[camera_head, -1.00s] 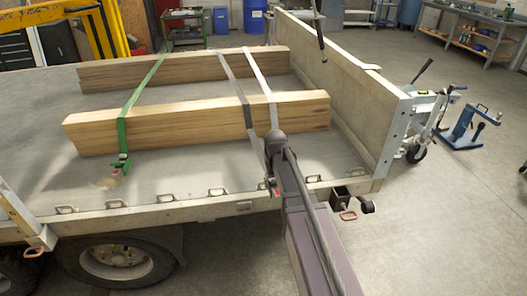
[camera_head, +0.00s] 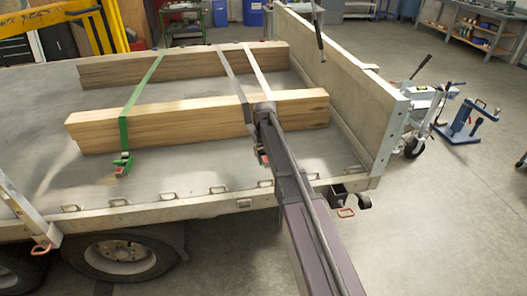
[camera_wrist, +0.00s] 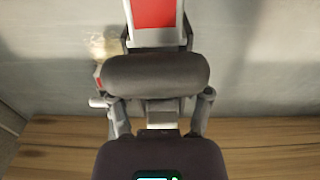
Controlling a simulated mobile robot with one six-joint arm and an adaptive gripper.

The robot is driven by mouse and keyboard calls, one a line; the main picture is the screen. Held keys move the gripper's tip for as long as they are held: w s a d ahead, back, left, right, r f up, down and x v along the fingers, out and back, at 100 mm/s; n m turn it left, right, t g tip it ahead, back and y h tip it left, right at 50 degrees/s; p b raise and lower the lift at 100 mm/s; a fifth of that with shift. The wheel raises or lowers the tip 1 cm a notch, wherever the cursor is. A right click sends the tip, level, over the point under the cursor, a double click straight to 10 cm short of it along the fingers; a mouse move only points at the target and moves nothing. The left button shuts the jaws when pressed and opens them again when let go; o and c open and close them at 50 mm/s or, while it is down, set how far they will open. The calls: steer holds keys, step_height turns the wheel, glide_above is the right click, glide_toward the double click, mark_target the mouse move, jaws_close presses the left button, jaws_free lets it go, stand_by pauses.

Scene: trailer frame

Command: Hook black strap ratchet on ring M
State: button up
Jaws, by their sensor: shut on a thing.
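My gripper (camera_head: 262,150) is beyond my arm, above the trailer bed near its front edge. It is shut on the black strap ratchet (camera_head: 264,158), which shows a little red. In the wrist view the ratchet has a red handle (camera_wrist: 155,13) in a grey frame, in front of my gripper; its hook is hidden. The dark strap (camera_head: 232,72) runs over both wooden beams. Several lashing rings line the front rail, one (camera_head: 264,183) just below the ratchet and another (camera_head: 310,177) to the right. I cannot read letters, so I cannot tell which is ring M.
A front beam (camera_head: 180,122) and a rear beam (camera_head: 190,65) lie on the bed. A pale strap (camera_head: 257,70) runs beside the dark one. A green strap's ratchet (camera_head: 122,164) sits at left. The end board (camera_head: 345,85) stands at right. Bed between front beam and rail is mostly clear.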

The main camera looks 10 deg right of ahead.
steer(key=shift+f, duration=0.25)
steer(key=shift+f+b, duration=4.55)
steer(key=shift+b, duration=0.2)
steer(key=o, duration=1.4)
steer(key=shift+c, duration=0.2)
